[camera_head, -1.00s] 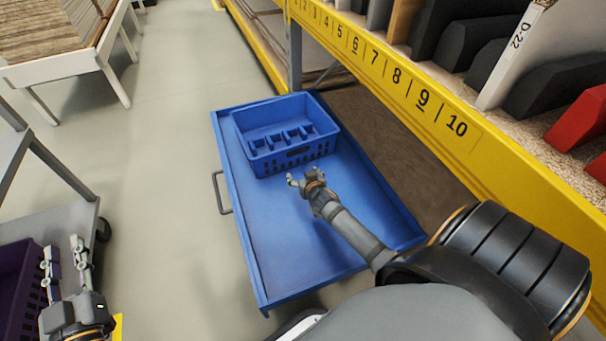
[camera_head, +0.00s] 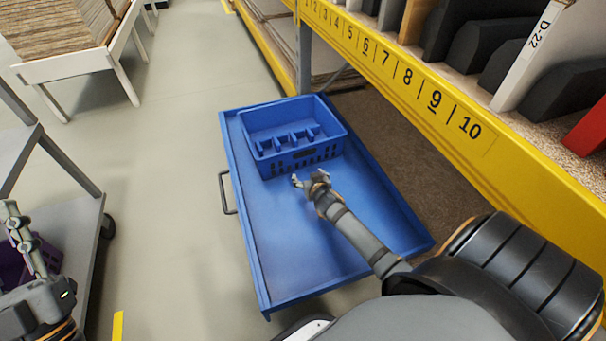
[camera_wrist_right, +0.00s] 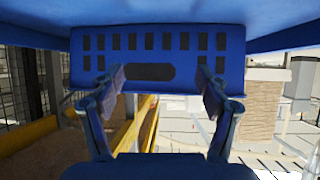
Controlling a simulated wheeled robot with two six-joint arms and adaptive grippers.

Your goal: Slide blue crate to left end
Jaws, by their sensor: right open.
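The blue crate (camera_head: 308,160) stands upright at the far end of a blue pull-out drawer (camera_head: 300,250). It has dividers inside and a slotted near wall with a handle hole. My right gripper (camera_head: 308,180) is open and empty, just short of that near wall. In the right wrist view the crate's slotted wall (camera_wrist_right: 157,45) fills the upper middle, and the open fingers (camera_wrist_right: 162,76) are spread either side of its handle hole. I cannot tell if they touch it. My left gripper (camera_head: 24,240) is at the lower left edge, partly cut off, away from the crate.
A yellow shelf beam (camera_head: 400,80) with numbers runs along the right, above the drawer's right side. A grey cart (camera_head: 72,230) with a purple crate (camera_head: 12,265) stands at left. The drawer's near part and the floor between cart and drawer are clear.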

